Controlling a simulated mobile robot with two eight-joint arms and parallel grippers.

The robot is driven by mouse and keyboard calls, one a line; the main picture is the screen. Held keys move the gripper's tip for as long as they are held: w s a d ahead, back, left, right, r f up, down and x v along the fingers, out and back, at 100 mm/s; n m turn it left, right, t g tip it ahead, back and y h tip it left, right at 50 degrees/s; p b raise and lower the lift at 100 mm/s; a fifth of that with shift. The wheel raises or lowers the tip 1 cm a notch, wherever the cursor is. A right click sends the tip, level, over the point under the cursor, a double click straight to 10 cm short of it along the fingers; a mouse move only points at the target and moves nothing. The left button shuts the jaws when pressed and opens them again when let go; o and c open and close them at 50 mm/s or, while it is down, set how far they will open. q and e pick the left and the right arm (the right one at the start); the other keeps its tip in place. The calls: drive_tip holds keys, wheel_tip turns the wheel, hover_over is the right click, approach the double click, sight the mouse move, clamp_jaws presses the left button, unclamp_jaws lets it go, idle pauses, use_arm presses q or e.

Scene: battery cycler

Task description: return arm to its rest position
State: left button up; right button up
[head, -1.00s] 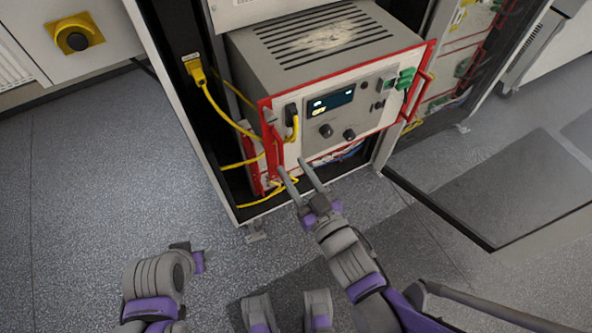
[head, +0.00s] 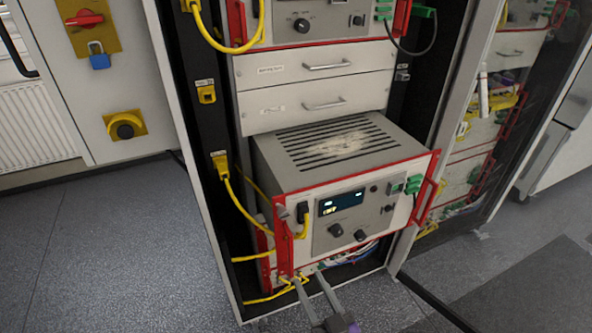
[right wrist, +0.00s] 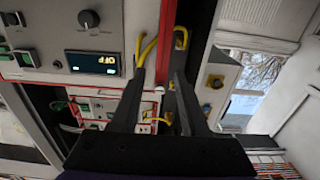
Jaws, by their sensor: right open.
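My right gripper (head: 307,278) is at the bottom of the head view, in front of the lower front edge of the pulled-forward cycler unit (head: 330,237). Its two grey fingers are apart with nothing between them. In the right wrist view the open fingers (right wrist: 160,75) point toward the unit's red-edged front and yellow cables; I cannot tell whether they touch anything. The rest of the right arm is mostly below the head picture. My left gripper is out of view.
The open rack holds a red-handled unit above and two grey drawers (head: 318,82). Yellow cables (head: 240,208) hang at its left side. A glass door (head: 500,140) stands open at right. Grey floor (head: 100,250) is clear at left.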

drive_tip(key=s+d+m+g+h+p, duration=0.3)
drive_tip(key=d+g+h+p, duration=0.3)
drive_tip(key=d+g+p, duration=0.3)
drive_tip(key=s+d+g, duration=0.2)
drive_tip(key=s, duration=0.4)
drive_tip(key=shift+s+d+r+m+g+p, duration=0.2)
drive_tip(key=shift+r+m+g+p, duration=0.1)
drive_tip(key=shift+g+p, duration=0.15)
drive_tip(key=shift+w+a, duration=0.1)
idle(0.5)
